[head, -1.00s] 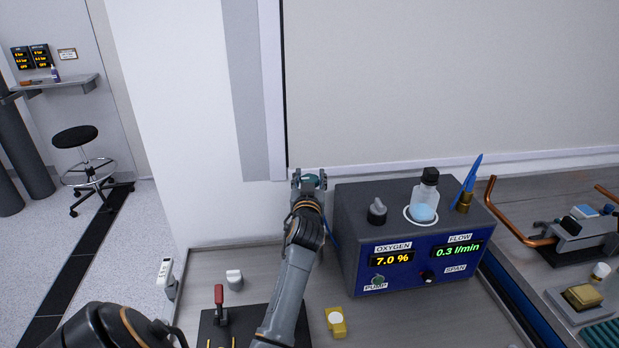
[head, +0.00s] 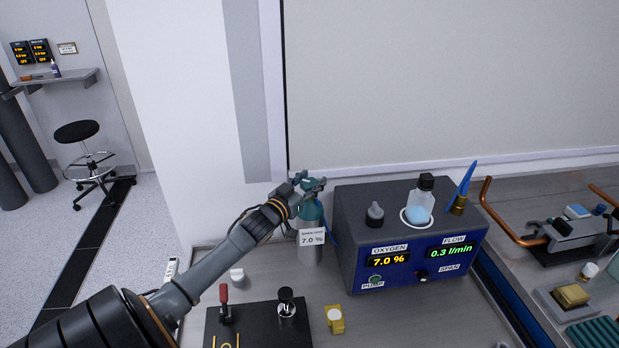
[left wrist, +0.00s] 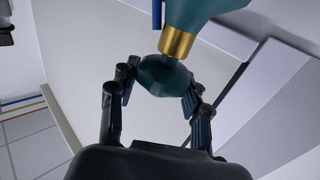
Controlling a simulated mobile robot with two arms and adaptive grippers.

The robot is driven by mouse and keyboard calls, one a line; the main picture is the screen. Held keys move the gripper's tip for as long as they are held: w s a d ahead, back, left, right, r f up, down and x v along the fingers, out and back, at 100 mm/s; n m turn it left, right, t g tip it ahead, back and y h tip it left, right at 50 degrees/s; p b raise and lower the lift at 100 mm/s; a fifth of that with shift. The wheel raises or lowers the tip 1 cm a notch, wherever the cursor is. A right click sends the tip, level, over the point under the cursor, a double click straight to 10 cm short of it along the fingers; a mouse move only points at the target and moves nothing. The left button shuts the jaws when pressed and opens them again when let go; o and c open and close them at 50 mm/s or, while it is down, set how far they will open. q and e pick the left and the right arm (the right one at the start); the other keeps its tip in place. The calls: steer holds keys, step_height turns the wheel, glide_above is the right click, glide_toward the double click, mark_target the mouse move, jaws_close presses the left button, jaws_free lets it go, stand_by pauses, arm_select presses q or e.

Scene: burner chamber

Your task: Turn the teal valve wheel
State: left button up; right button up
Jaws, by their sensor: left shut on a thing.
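The teal valve wheel (left wrist: 163,76) sits on a brass neck (left wrist: 177,43) on top of a teal-shouldered gas cylinder (head: 310,250), which stands left of the blue-fronted analyser and carries a 7.0 % label. My left gripper (head: 314,183) is at the top of the cylinder, reaching in from the left. In the left wrist view its fingers (left wrist: 160,90) are shut on the valve wheel, one on each side. In the head view the fingers largely hide the wheel. My right gripper is in neither view.
The analyser (head: 405,240) stands close on the right, with a bottle (head: 420,205) on top. A black plate (head: 255,325) with a red-handled lever, a yellow item (head: 335,318) and a small white-grey knob (head: 237,275) are on the bench in front. A wall rises behind.

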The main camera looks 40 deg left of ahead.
arm_select(q)
steer(key=shift+a+f+m+h+b, duration=0.15)
steer(key=shift+f+m+h+b, duration=0.15)
steer(key=shift+m+h, duration=0.4)
steer(key=m+g+h+b, duration=0.1)
steer(key=m+h+b, duration=0.2)
steer(key=h+b, duration=0.1)
steer(key=m+g+h+b, duration=0.1)
steer(key=m+h+b, duration=0.1)
steer(key=h+b, duration=0.2)
steer(key=m+g+h+b, duration=0.2)
steer(key=m+h+b, duration=0.1)
steer(key=h+b, duration=0.1)
steer(key=shift+d+m+h+b, duration=0.2)
steer(key=shift+m+h+b, duration=0.1)
steer(key=shift+h, duration=0.3)
steer(key=shift+d+m+g+h+b, duration=0.15)
steer(key=shift+m+g+h+b, duration=1)
steer(key=shift+g+b, duration=0.25)
steer(key=o, duration=1.2)
steer(key=shift+w+d, duration=0.1)
steer(key=shift+d, duration=0.05)
steer(key=shift+w, duration=0.15)
steer(key=shift+r, duration=0.1)
